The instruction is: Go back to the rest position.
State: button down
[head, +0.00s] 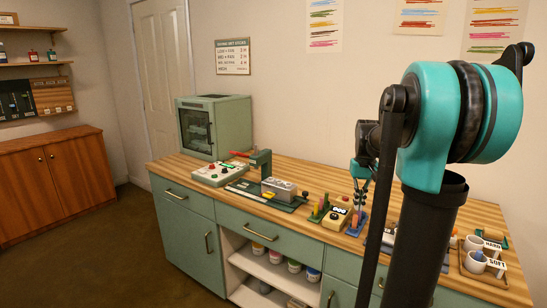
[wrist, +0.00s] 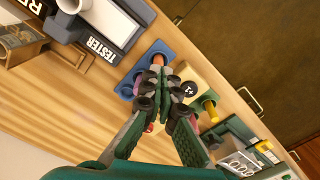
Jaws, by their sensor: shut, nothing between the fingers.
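My gripper (wrist: 158,92) is shut and empty in the wrist view, its fingertips together. It hangs over the wooden table, above the area of a blue holder (wrist: 150,60) and a cream block marked "+1" (wrist: 184,82). In the head view my gripper (head: 361,172) is small and partly hidden behind my teal and black arm. The fingertips appear just above the blue holder there, and I cannot tell the exact gap.
A green cabinet-like oven (head: 214,128), a control box (head: 218,173) and a green press (head: 262,165) stand left on the worktop (head: 172,163). A tray (head: 509,290) with white cups marked "HARD" and "SOFT" lies right. A tester (wrist: 112,25) shows in the wrist view.

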jog(key=s+a+f+t, duration=0.2)
jog(key=s+a+f, duration=0.3)
jog(key=s+f, duration=0.3)
jog(key=s+a+f+t, duration=0.2)
jog(key=s+a+f, duration=0.3)
jog(key=s, duration=0.8)
notch_tip(320, 180, down, 4)
jog(key=shift+r+n, duration=0.15)
jog(key=shift+n, duration=0.25)
jog(key=shift+w+d, duration=0.1)
